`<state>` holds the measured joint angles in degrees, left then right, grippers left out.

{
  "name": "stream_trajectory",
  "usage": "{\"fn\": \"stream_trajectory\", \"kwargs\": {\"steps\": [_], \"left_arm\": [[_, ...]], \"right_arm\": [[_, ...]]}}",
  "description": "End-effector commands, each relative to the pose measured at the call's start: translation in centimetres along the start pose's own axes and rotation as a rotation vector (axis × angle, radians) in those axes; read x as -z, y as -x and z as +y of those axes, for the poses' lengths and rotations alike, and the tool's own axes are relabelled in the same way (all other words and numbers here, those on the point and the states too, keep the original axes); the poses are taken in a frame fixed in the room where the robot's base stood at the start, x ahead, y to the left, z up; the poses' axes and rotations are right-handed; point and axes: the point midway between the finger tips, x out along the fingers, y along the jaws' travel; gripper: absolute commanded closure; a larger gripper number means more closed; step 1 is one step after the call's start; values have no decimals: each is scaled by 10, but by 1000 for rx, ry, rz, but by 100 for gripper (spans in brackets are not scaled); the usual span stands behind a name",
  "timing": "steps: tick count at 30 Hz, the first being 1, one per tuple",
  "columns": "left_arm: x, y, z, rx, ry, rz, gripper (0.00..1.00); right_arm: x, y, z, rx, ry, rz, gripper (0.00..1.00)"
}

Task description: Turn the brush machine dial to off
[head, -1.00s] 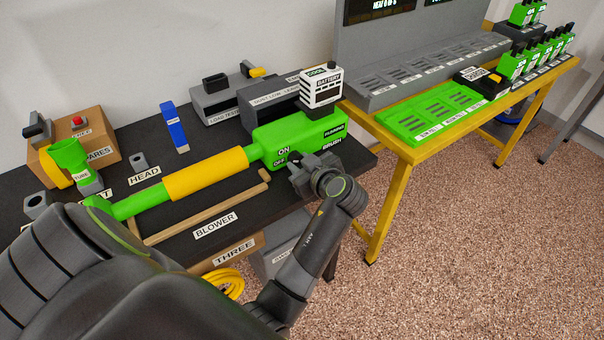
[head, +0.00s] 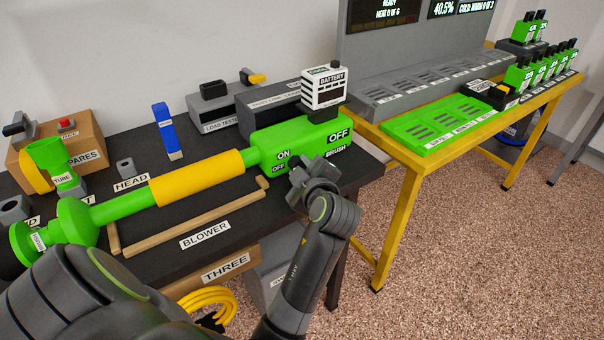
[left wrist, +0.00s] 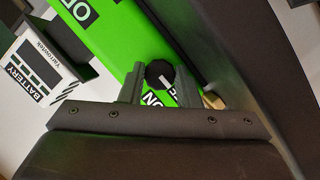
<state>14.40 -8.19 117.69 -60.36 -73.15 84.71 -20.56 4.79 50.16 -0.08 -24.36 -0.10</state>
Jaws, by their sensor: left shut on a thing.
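The brush machine (head: 262,150) is a long green tool with a yellow sleeve (head: 197,177), lying on the dark bench top. Its green body carries ON and OFF labels, a BRUSH label and a status label (head: 339,136) that reads OFF. My left gripper (head: 299,178) is at the near side of this body; it hides the dial in the head view. In the left wrist view, the black dial (left wrist: 159,73) with a white pointer line sits between the fingers of my left gripper (left wrist: 159,88), which is shut on it. The pointer is directed toward a partly hidden label. My right gripper is not in view.
A white battery (head: 323,90) stands on the machine's end. A wooden stick (head: 195,220) and a BLOWER label lie in front. A yellow-legged table (head: 407,220) with a green charger (head: 440,125) stands at the right.

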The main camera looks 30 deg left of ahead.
Motion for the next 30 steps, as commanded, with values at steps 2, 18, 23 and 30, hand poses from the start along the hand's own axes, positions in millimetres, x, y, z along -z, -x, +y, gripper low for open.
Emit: {"fn": "stream_trajectory", "kwargs": {"steps": [2,18,23,30], "left_arm": [[0,0,0,-3,6,1,93],[0,0,0,-3,6,1,48],[0,0,0,-2,5,0,48],[1,2,5,-6,4,-5,48]], "right_arm": [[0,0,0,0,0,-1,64],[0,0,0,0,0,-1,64],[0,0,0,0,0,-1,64],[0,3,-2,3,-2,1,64]]}}
